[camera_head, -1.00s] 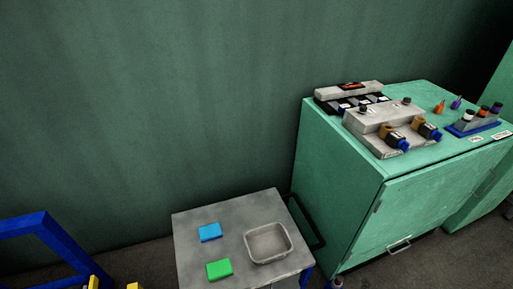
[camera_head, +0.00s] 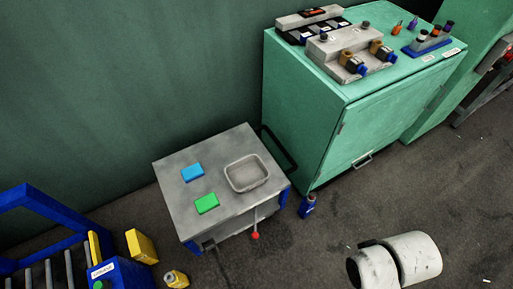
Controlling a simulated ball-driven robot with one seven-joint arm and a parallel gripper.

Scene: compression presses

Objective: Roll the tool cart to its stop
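My gripper is not in view; only white rounded links of my arm show at the lower right.
A green cabinet (camera_head: 320,110) with bottles and fixtures on top stands right of the cart. A blue frame with rollers (camera_head: 40,225) and yellow items (camera_head: 141,246) are at the lower left. The floor at right is mostly clear.

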